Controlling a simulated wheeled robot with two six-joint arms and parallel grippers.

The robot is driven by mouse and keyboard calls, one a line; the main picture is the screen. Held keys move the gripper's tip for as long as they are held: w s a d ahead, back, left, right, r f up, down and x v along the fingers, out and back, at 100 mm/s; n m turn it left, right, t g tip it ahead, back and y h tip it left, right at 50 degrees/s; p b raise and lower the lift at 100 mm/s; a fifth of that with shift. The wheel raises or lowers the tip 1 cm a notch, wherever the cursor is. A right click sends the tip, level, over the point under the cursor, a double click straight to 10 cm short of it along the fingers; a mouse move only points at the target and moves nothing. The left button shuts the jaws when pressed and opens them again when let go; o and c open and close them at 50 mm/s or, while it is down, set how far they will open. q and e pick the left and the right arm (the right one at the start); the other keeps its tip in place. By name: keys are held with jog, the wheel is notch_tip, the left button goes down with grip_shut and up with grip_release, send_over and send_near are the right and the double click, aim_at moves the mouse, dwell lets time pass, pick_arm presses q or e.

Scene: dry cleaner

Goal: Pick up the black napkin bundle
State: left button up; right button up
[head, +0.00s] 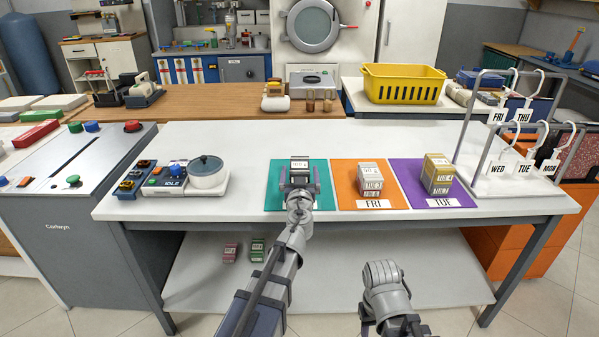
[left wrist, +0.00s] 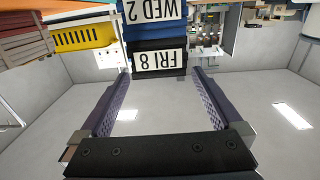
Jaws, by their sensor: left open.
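The black napkin bundle (head: 300,161) with a white label is on the teal mat (head: 274,200) at the middle of the white table. In the left wrist view, which is upside down, the black bundle (left wrist: 160,46) labelled FRI 8 sits on a blue bundle (left wrist: 153,29) labelled WED 2. My left gripper (head: 300,181) is open in front of the stack. In the left wrist view its fingers (left wrist: 160,75) point at the black bundle, one near each side edge. Contact cannot be told. Only part of my right arm shows at the lower right; its fingers do not show.
An orange mat (head: 345,190) and a purple mat (head: 409,178) with bundle stacks (head: 370,180) (head: 438,174) lie to the right. A round-lidded device (head: 207,173) stands left. A rack with day tags (head: 498,167) is at the right edge. Small bundles (head: 230,252) lie on the lower shelf.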

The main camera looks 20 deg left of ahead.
aim_at(300, 164)
pick_arm(q)
jog(key=shift+f+b+x, duration=0.2)
jog(key=shift+x, duration=1.3)
jog(key=shift+f+b+x, duration=0.2)
jog(key=shift+f+x, duration=0.05)
jog(key=shift+x, duration=1.2)
jog(key=shift+s, duration=0.1)
jog(key=c, duration=1.3)
